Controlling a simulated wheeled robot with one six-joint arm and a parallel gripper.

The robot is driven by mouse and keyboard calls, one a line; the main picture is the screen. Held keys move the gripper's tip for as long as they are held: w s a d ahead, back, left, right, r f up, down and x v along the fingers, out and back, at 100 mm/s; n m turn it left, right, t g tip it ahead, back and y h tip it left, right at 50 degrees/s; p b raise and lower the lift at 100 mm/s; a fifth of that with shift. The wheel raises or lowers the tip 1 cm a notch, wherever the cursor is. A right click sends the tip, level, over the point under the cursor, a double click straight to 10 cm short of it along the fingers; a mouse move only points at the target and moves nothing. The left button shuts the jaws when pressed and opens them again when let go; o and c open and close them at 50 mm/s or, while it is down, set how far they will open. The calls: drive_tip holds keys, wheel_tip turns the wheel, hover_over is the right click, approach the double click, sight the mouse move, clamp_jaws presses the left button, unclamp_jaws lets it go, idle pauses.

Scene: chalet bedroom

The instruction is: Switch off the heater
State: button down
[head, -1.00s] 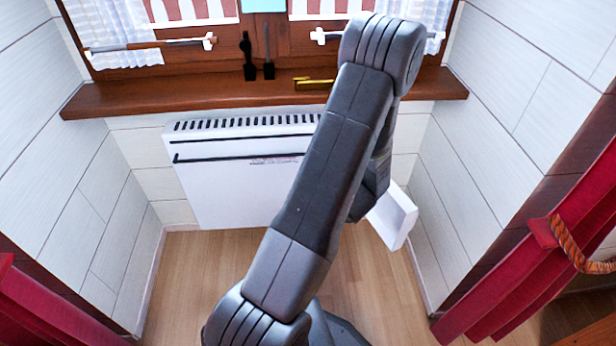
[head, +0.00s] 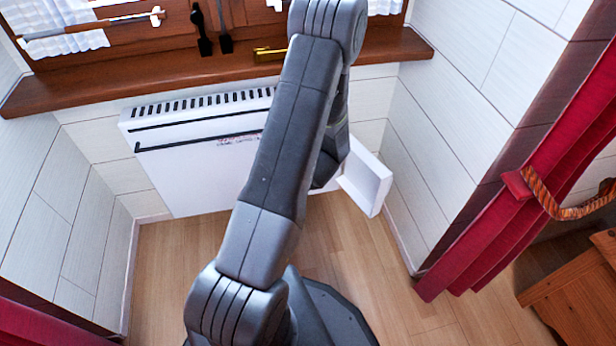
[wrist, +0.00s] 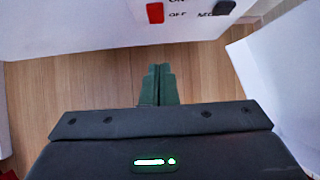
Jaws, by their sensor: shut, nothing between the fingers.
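The white heater (head: 185,165) hangs on the wall below the window sill, with a slotted top; my arm covers its right part in the head view. In the wrist view its control panel (wrist: 80,25) fills the upper part.
The wooden sill (head: 150,82) runs above the heater. Tiled walls (head: 450,120) close in both sides of the niche. A red curtain (head: 530,170) hangs at the right, near a wooden piece of furniture (head: 575,290). The wooden floor (head: 170,290) is clear in front.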

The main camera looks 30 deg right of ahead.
drive_tip(key=w+d+f, duration=0.1)
drive_tip(key=w+f, duration=0.4)
drive_tip(key=w, duration=0.2)
drive_tip(key=shift+d+f, duration=0.15)
drive_tip(key=shift+d, duration=0.2)
drive_tip(key=shift+w+f, duration=0.2)
drive_tip(key=shift+r, duration=0.1)
drive_tip(key=shift+r+p, duration=0.55)
drive_tip(key=shift+r, duration=0.2)
